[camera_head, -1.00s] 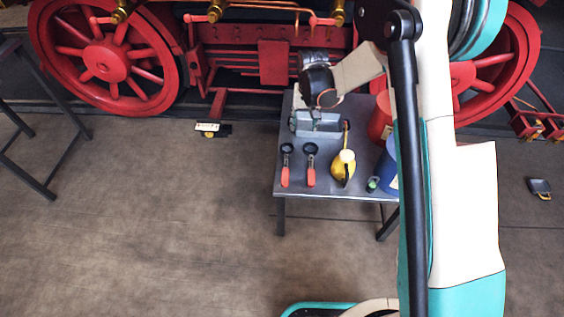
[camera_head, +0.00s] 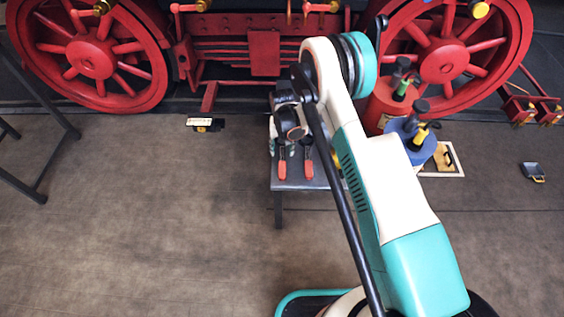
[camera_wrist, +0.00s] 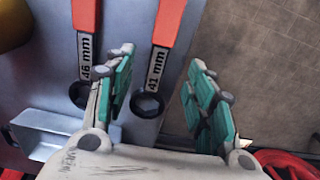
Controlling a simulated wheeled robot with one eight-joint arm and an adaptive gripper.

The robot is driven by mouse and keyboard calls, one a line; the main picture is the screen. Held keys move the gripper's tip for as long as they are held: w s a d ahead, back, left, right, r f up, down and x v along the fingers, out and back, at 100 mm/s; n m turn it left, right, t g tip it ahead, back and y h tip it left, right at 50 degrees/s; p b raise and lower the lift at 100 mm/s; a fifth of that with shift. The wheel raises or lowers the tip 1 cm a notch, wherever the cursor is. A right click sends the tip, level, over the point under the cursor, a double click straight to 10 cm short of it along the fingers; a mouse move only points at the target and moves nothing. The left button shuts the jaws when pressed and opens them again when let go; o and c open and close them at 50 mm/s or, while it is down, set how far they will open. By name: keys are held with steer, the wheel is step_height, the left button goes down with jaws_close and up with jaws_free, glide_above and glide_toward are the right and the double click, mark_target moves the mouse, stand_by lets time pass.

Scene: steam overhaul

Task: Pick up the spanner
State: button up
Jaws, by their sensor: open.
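Two spanners with red handles lie side by side on a small grey metal table (camera_head: 300,186). In the wrist view one is marked 46 mm (camera_wrist: 84,45) and the other 41 mm (camera_wrist: 158,60). They also show in the head view, at left (camera_head: 282,168) and right (camera_head: 308,168); their upper ends are partly covered by my wrist. My gripper (camera_wrist: 163,62) is open and empty, with teal-padded fingers. In the wrist view its fingers frame the 41 mm spanner, whose dark ring lies close to the left finger. I cannot tell the height above it.
A metal tray (camera_wrist: 42,134) sits beside the spanners' ring ends. A red can (camera_head: 388,108) and a blue can (camera_head: 408,150) stand right of my arm. A yellow oil can (camera_wrist: 12,24) is partly seen. Red locomotive wheels (camera_head: 92,58) stand behind. Floor at front left is clear.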

mark_target(282, 159)
steer(key=shift+f+b, duration=1.55)
steer(key=shift+f, duration=1.85)
steer(key=shift+r, duration=0.1)
jaws_close()
